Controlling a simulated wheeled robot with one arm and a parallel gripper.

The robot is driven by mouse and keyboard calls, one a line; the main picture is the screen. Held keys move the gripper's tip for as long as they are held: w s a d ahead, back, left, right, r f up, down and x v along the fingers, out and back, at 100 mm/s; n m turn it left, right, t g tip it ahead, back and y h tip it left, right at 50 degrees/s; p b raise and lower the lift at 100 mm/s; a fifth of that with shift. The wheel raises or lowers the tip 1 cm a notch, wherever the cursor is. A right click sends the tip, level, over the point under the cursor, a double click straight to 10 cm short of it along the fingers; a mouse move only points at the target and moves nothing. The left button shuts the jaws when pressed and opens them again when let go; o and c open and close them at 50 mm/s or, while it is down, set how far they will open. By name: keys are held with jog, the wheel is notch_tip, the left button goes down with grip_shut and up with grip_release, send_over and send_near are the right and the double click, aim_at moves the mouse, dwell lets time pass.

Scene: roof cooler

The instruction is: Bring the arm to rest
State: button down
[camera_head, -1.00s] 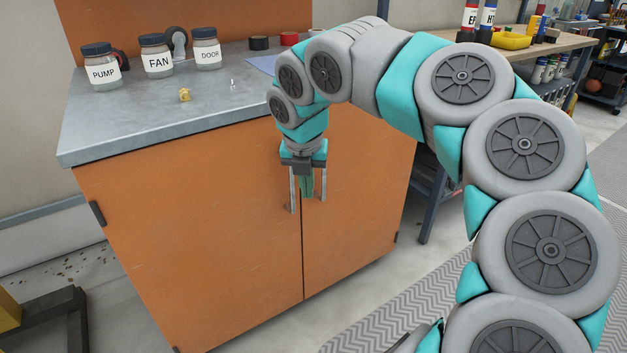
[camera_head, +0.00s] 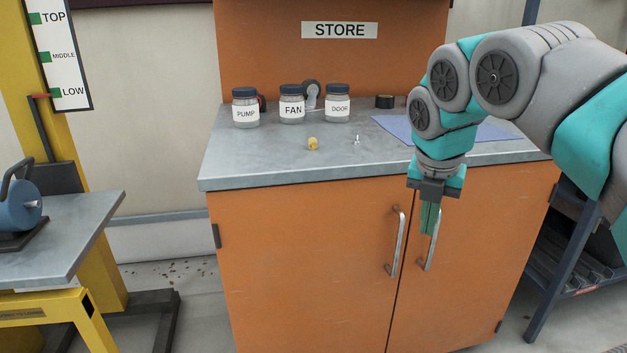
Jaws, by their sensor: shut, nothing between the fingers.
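My gripper (camera_head: 428,231) points downward in front of the orange cabinet (camera_head: 300,265). Its green fingers are together and hold nothing. It hangs just below the level of the counter's front edge and overlaps the upper part of the right door handle (camera_head: 435,245) in the picture. I cannot tell how much space is between the fingers and the door. My arm is bent and comes in from the right side of the view, reaching over the counter's right part.
The grey counter (camera_head: 260,172) holds jars labelled PUMP (camera_head: 246,112), FAN (camera_head: 292,106) and DOOR (camera_head: 338,106), a small yellow part (camera_head: 313,144), a tiny metal piece (camera_head: 357,139), a black roll (camera_head: 384,101) and a blue mat (camera_head: 395,124). A grey-topped bench (camera_head: 85,225) stands left.

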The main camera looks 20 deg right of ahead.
jog(key=s+a+f+m, duration=0.2)
jog(key=a+f+m, duration=0.1)
jog(key=a+m, duration=0.3)
jog(key=s+a+f+m, duration=0.3)
jog(key=a, duration=0.6)
jog(key=s+a+f+m+g+y, duration=0.1)
jog(key=s+a+f+m, duration=0.3)
jog(key=s+f+m, duration=0.2)
jog(key=s+a+f+m+g+y, duration=0.1)
jog(key=s+a+f+m, duration=0.3)
jog(key=m, duration=0.6)
notch_tip(320, 180, down, 3)
jog(key=shift+s+a+m+g, duration=0.2)
jog(key=shift+s+m+g, duration=0.2)
jog(key=shift+s+g, duration=0.6)
jog(key=shift+s+d, duration=0.15)
